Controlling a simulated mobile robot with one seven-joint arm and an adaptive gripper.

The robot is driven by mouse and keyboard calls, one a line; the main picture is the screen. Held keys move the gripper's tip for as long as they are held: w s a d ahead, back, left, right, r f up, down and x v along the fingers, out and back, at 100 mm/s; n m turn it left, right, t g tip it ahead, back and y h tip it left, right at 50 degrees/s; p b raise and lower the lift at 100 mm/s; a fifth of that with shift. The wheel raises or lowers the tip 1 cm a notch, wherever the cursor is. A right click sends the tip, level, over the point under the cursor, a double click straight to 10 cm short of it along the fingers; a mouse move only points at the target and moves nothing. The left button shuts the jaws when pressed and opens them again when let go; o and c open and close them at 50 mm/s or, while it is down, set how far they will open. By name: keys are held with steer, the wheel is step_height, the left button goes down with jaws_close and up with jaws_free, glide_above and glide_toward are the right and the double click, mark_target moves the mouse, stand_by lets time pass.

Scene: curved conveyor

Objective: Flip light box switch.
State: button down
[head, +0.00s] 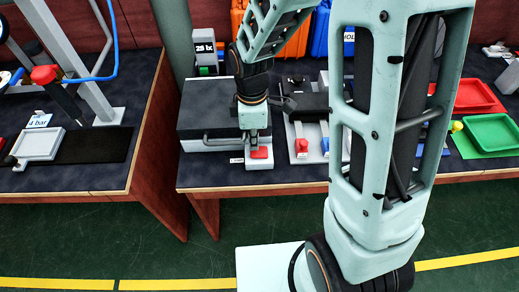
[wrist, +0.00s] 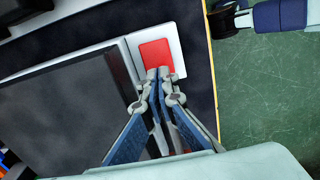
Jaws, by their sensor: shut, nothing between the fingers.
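The light box (head: 205,112) is a dark-topped box with a grey base and a front handle, on the left part of the middle table. A red switch (head: 260,153) sits on a light plate at its front right corner. In the wrist view the red switch (wrist: 157,52) lies on its pale plate beside the dark panel of the box (wrist: 75,105). My gripper (head: 253,145) is shut and empty, pointing down at the switch. In the wrist view its fingertips (wrist: 160,73) overlap the lower edge of the red switch; whether they touch it I cannot tell.
Red (head: 476,95) and green (head: 490,131) trays lie farther right. The table's front edge (head: 290,185) is close, with open green floor before it. Another table stands left.

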steer(key=shift+f+b, duration=0.8)
steer(key=shift+f, duration=0.35)
stand_by(0.4)
steer(key=shift+r, duration=0.2)
step_height(320, 180, up, 7)
steer(key=p, duration=0.6)
steer(key=shift+f, duration=0.1)
stand_by(0.4)
